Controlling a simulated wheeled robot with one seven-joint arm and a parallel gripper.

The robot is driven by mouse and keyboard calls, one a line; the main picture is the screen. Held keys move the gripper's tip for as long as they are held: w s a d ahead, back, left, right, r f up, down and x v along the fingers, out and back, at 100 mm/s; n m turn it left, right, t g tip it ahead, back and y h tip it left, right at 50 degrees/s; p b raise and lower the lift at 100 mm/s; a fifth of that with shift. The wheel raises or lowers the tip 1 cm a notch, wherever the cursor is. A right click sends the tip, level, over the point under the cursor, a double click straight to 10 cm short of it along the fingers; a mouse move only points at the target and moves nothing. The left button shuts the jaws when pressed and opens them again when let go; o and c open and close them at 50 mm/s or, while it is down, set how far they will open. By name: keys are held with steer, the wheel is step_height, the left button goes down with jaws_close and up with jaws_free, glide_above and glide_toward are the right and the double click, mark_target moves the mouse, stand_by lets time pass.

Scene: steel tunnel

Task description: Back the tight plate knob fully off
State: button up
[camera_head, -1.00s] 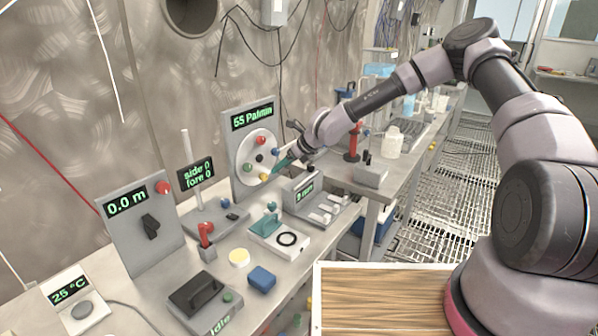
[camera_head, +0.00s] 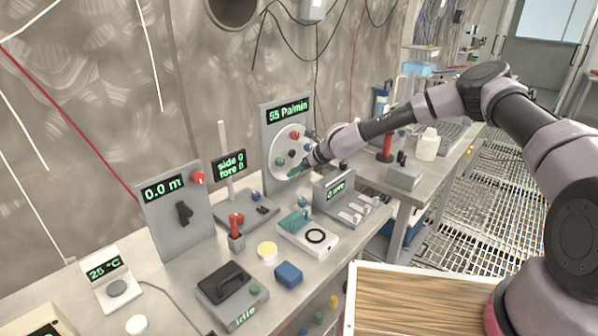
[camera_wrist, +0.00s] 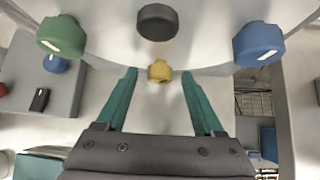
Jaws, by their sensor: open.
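The round white plate (camera_head: 276,146) stands upright on a grey panel under a "55 Pa/min" display. It carries a red knob (camera_head: 294,134), a green knob (camera_head: 279,161) and a black knob (camera_head: 292,153). My gripper (camera_head: 292,175) is at the plate's lower edge. In the wrist view, its teal fingers (camera_wrist: 160,74) are open, one on each side of the yellow knob (camera_wrist: 160,71). I cannot tell whether they touch it. The green knob (camera_wrist: 62,35), black knob (camera_wrist: 158,22) and blue knob (camera_wrist: 258,43) show above. The yellow knob is hidden in the head view.
A grey device with a small display (camera_head: 335,190) stands close right of my gripper. A post with a "side 0 fore 0" display (camera_head: 229,164) stands left. Other devices, a blue block (camera_head: 288,274) and a red-handled lever (camera_head: 236,225) crowd the bench front.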

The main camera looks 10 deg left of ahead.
jaws_close()
steer(key=shift+s, duration=0.1)
steer(key=shift+s+a+n+t+h, duration=0.1)
steer(key=shift+n+t+h, duration=0.25)
steer(key=shift+t, duration=0.2)
steer(key=shift+s+a+n+t+h, duration=0.1)
steer(key=shift+n+t+h, duration=0.2)
steer(key=shift+t, duration=0.25)
steer(key=shift+s+a+n+t+h, duration=0.1)
steer(key=shift+n+t+h, duration=0.45)
steer(key=shift+t, duration=0.45)
steer(key=shift+f+n+t, duration=0.15)
steer(key=shift+n+t, duration=0.35)
steer(key=shift+t, duration=0.1)
